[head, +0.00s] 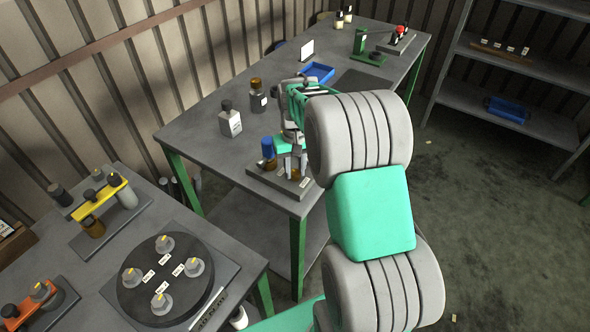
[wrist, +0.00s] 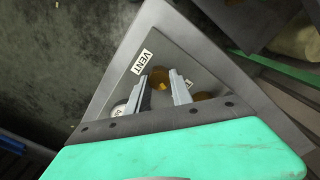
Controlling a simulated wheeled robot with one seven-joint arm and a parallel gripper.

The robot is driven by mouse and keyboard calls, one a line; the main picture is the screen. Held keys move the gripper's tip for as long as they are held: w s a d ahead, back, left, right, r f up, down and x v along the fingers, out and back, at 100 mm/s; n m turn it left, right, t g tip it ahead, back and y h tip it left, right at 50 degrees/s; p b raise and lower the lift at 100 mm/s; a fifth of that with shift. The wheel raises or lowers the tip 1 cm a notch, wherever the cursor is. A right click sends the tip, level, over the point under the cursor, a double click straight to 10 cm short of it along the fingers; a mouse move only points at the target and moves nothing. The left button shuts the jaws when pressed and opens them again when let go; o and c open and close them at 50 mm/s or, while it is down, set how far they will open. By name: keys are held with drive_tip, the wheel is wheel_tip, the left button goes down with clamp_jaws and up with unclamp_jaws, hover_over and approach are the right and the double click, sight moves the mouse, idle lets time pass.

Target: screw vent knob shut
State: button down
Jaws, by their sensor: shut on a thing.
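The vent knob appears as an amber round piece (wrist: 159,77) beside the white VENT label (wrist: 143,62) in the wrist view. My gripper (wrist: 162,82) has one finger on each side of it and is shut on it. The gripper hides much of its outline. In the head view my gripper (head: 293,163) points down over the grey base plate (head: 262,181) at the near corner of the far table. The knob cannot be made out clearly there. A blue-capped amber bottle (head: 268,149) stands on the same plate, left of the gripper.
A round black turntable (head: 165,300) with several grey knobs is on the nearer bench. A shelf (head: 520,65) stands at right, with open floor before it.

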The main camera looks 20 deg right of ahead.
sight(295, 170)
drive_tip(key=shift+w+r+m, duration=0.1)
drive_tip(key=shift+m, duration=1)
drive_tip(key=c, duration=1.1)
unclamp_jaws()
wheel_tip(295, 170, up, 8)
drive_tip(key=shift+f+b, duration=0.15)
drive_tip(key=shift+b, duration=0.4)
